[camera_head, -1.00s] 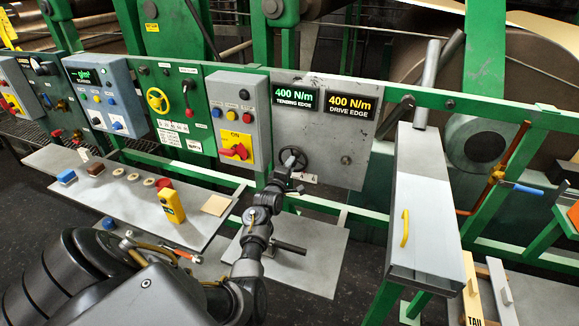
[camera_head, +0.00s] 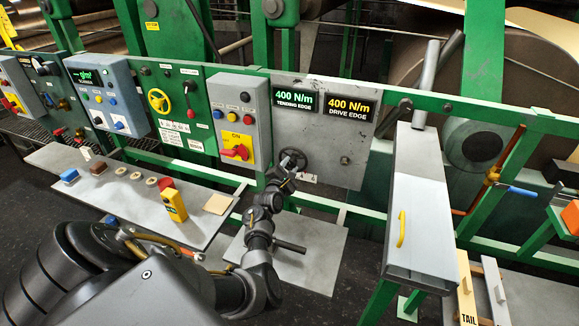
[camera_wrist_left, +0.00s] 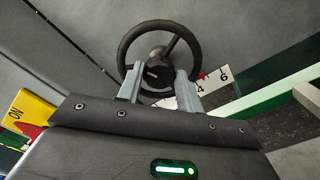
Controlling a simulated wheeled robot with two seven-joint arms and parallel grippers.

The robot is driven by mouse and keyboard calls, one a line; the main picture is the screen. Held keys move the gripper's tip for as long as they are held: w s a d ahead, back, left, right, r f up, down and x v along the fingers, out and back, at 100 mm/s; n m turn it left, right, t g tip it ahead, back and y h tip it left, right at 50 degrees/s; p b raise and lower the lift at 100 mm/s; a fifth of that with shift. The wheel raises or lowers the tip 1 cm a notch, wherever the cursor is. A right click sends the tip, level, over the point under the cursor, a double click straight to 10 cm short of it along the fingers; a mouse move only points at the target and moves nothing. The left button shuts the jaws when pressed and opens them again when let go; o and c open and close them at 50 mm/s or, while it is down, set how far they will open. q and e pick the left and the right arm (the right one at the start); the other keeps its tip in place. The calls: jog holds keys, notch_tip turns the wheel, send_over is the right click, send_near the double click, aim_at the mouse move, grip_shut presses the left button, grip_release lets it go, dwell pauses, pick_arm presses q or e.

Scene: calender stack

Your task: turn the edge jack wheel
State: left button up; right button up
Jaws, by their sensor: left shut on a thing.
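The edge jack wheel (camera_head: 293,154) is a small dark handwheel on the grey panel (camera_head: 352,170), below the two 400 N/m displays. In the left wrist view the wheel (camera_wrist_left: 123,45) shows as a black ring with a central hub and a spoke toward the upper right. My left gripper (camera_head: 284,174) reaches it from below. In that view its two grey fingers (camera_wrist_left: 158,85) stand either side of the wheel's lower middle and are shut on it. The exact contact is partly hidden. A scale with a 4 and a 6 (camera_wrist_left: 215,85) and a red pointer lies beside the wheel. My right gripper is not in view.
Left of the wheel is a grey box with a red switch (camera_head: 236,150). A grey bench (camera_head: 130,222) with a yellow block (camera_head: 173,206) lies below. A long grey box with a yellow handle (camera_head: 420,200) stands to the right. Green rails (camera_head: 330,210) cross below the panel.

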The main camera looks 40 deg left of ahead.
pick_arm(q)
jog(key=shift+n, duration=0.4)
jog(key=o, duration=1)
jog(key=b+v, duration=0.2)
jog(key=v, duration=0.8)
jog(key=shift+s+d, duration=0.2)
jog(key=shift+s, duration=0.15)
